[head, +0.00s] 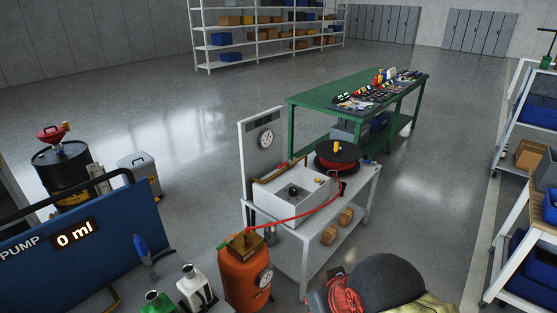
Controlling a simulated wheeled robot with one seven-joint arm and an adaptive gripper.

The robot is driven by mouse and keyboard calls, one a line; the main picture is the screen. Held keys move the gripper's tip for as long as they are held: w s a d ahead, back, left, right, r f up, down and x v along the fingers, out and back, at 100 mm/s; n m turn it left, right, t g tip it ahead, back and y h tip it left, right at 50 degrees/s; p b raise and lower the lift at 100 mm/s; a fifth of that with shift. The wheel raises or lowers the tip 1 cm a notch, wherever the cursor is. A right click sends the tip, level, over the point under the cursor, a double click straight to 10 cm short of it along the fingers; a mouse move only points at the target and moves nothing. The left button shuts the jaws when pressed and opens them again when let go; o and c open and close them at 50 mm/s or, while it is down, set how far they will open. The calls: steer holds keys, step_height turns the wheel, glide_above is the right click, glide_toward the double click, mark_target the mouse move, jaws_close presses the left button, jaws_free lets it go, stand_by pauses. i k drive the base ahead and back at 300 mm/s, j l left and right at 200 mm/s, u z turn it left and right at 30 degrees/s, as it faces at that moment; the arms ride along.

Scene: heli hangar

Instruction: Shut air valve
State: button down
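No part is plainly recognizable as the air valve at this size. A red hose (305,213) runs from the brass-coloured top of an orange tank (240,278) to a red hose reel (337,155) on a grey cart (290,243). A small yellow part (337,146) sits on top of the reel; I cannot tell whether it is a valve or its position. The tank has a round gauge (264,277) on its side. A second gauge (266,139) is on an upright grey panel at the cart's back left. My gripper is not in view.
A blue pump panel (110,240) reading 0 ml stands front left, with bottles (195,287) beside it. A dark rounded object (388,283) is at the bottom. A green workbench (325,100) stands behind the cart; shelves line the right. Open floor (425,190) lies right of the cart.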

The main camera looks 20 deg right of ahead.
mark_target(290, 162)
steer(key=i+l, duration=0.25)
steer(key=i, duration=0.25)
steer(key=i+l, duration=0.3)
steer(key=i, duration=0.15)
steer(key=i+l+z, duration=0.1)
steer(key=i+l, duration=0.15)
steer(key=i, duration=0.25)
steer(key=i+l, duration=0.25)
steer(key=i, duration=0.25)
